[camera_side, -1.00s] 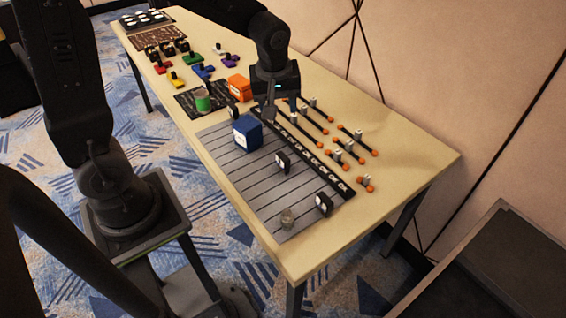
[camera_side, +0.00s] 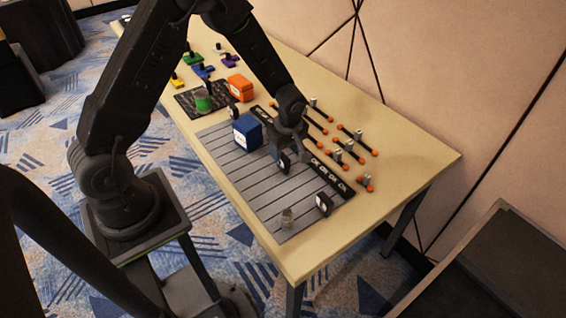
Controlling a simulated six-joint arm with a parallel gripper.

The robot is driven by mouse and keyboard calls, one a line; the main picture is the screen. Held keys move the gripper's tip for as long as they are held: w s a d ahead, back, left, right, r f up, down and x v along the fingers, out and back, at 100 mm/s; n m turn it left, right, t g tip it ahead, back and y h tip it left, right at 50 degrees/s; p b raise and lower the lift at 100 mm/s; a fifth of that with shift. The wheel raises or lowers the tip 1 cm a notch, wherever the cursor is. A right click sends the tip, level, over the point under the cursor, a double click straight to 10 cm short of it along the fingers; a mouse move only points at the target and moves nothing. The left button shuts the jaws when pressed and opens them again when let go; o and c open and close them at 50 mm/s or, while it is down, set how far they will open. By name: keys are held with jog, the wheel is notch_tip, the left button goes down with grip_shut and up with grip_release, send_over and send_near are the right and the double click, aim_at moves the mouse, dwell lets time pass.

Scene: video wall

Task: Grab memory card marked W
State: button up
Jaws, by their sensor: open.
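My gripper (camera_side: 287,148) is open and points down just above a small upright black card with a pale face (camera_side: 284,163) on the grey striped mat (camera_side: 243,183). Its fingers partly cover the card's top; I cannot tell if they touch it. A second black card with a white face (camera_side: 324,204) stands near the mat's front right corner. Another dark piece with a pale face (camera_side: 234,111) stands by the mat's far edge. The letters on these pieces are too small to read, so I cannot tell which is marked W.
A blue box (camera_side: 246,132) stands close left of my gripper, and an orange box (camera_side: 239,88) farther back. A small clear jar (camera_side: 287,218) is near the mat's front. Orange-ended rods (camera_side: 349,151) lie to the right. A green cylinder (camera_side: 203,100) stands on a dark mat.

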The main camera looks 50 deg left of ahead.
aim_at(283, 156)
jog(key=shift+s+a+f, duration=0.1)
jog(key=shift+a+f, duration=0.15)
jog(key=shift+f, duration=1.1)
jog(key=shift+a+f, duration=0.2)
jog(key=shift+f, duration=1.15)
grip_shut()
jog(key=shift+r, duration=0.1)
